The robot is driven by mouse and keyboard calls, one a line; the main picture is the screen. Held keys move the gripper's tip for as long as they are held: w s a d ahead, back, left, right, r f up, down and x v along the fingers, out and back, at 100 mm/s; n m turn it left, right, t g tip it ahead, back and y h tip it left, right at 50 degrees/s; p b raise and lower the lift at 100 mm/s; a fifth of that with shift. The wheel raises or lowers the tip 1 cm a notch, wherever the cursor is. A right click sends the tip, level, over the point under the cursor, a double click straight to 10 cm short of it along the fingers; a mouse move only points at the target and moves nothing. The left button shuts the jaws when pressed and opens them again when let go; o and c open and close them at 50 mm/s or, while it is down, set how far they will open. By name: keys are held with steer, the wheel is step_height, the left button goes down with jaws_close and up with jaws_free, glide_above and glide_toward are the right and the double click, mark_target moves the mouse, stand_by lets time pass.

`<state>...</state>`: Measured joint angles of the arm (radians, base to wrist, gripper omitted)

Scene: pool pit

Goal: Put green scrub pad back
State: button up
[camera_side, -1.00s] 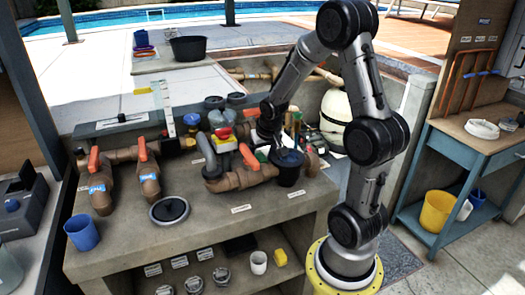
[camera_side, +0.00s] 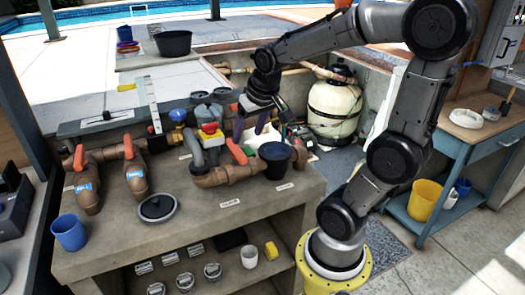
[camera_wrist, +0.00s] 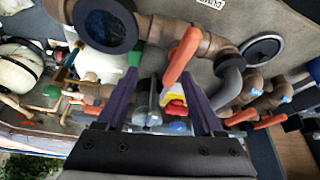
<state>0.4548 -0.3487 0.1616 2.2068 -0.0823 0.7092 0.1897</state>
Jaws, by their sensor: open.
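My gripper (camera_side: 252,124) is over the back right of the workbench, with its two purple fingers pointing down. The fingers also show in the wrist view (camera_wrist: 162,72), spread apart with no object clearly held between them. A small green patch (camera_wrist: 136,53) shows beside the left fingertip in the wrist view; I cannot tell whether it is the green scrub pad. No green scrub pad can be made out clearly in the side view, where my gripper and wrist cover part of the bench's back right.
Brown pipes with orange-handled valves (camera_side: 238,153) and a black round cup (camera_side: 276,158) stand near my gripper. A blue cup (camera_side: 70,232) is at the front left. A yellow sponge (camera_side: 271,250) and a white cup (camera_side: 249,257) are on the lower shelf. The bench's front is mostly clear.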

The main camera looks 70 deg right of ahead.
steer(key=s+a+r+n+t+y, duration=0.1)
steer(key=s+a+n, duration=0.5)
steer(key=a, duration=0.8)
steer(key=s+y, duration=0.1)
steer(key=s, duration=0.2)
steer(key=shift+s+r+n+t+y, duration=0.15)
steer(key=shift+s+n+t+y, duration=0.15)
steer(key=shift+n, duration=0.1)
